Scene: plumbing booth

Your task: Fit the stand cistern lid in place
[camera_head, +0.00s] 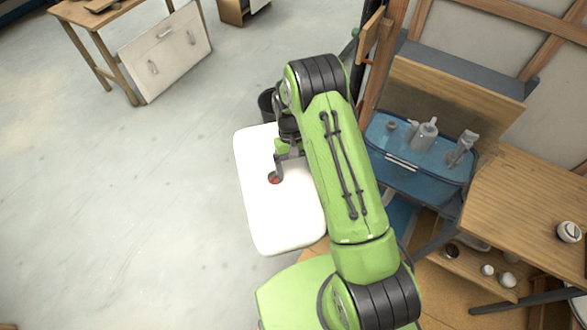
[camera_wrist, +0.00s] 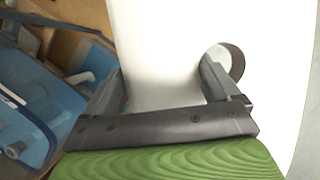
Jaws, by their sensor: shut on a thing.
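The white cistern lid (camera_head: 262,222) is a broad flat slab with rounded corners, held out in the air left of my arm. My gripper (camera_head: 282,172) is shut on the lid near its round hole. In the wrist view, the lid (camera_wrist: 170,30) fills the middle and right, and part of it lies between the two fingers of my gripper (camera_wrist: 165,85). The right finger is at the round hole (camera_wrist: 236,62); the left finger is by the lid's left edge. My arm hides the lid's right side in the head view. I cannot make out the cistern.
A blue see-through tub (camera_head: 395,170) with bottles stands right of my arm, by a wooden frame. A wooden bench (camera_head: 530,205) is at the right. The grey floor (camera_head: 110,215) on the left is clear.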

